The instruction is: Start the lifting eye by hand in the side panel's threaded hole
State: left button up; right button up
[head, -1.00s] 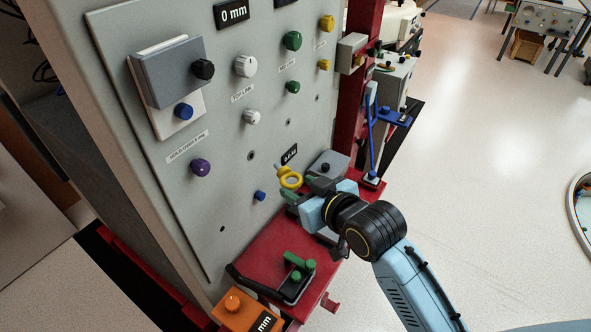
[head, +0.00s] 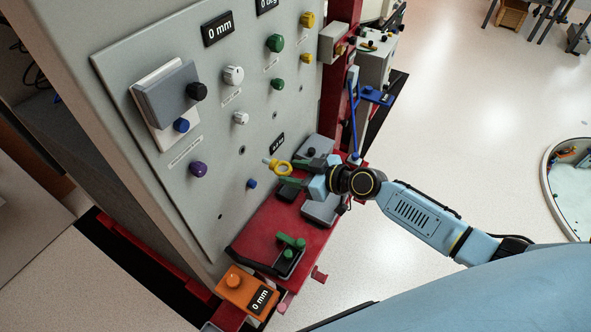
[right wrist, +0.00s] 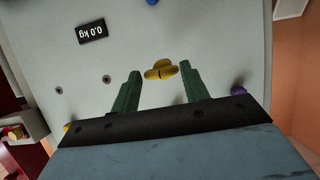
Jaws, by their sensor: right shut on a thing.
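The yellow lifting eye (head: 285,169) is a ring with a short shank pointing left at the panel. My right gripper (head: 295,174) is shut on it, and in the right wrist view the eye (right wrist: 160,70) sits between the green fingertips. The grey side panel (head: 215,210) has several small dark holes; one hole (head: 241,149) lies left of and above the eye, and a hole also shows in the right wrist view (right wrist: 107,78). The shank appears apart from the panel, and I cannot tell which hole is threaded. My left gripper is not in view.
Knobs stick out of the panel, including a purple one (head: 198,169) and a blue one (head: 251,184). Below is a red ledge (head: 262,232) with green-handled and grey items. An orange block (head: 238,286) is at its front. Open floor lies right.

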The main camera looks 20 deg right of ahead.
aim_at(276, 164)
jog(key=shift+w+a+b, duration=0.3)
jog(key=shift+w+a, duration=0.6)
jog(key=shift+w, duration=0.2)
jog(key=shift+w+a+b, duration=0.3)
jog(key=shift+w+a, duration=0.55)
jog(key=shift+w, duration=0.2)
jog(key=shift+w+a+b, duration=0.3)
jog(key=shift+w+a, duration=0.15)
jog(key=shift+w, duration=0.2)
jog(key=shift+w+a+r+b, duration=0.2)
jog(key=shift+b, duration=0.2)
dwell(0.4)
jog(key=shift+w+f+m+y+b, duration=0.2)
jog(key=shift+m+y+b, duration=0.3)
jog(key=shift+b, duration=0.7)
jog(key=shift+c, duration=0.5)
jog(key=shift+s+m+g+b, duration=0.1)
jog(key=shift+m+g+b, duration=0.2)
jog(key=shift+m+b, duration=0.3)
jog(key=shift+r, duration=0.15)
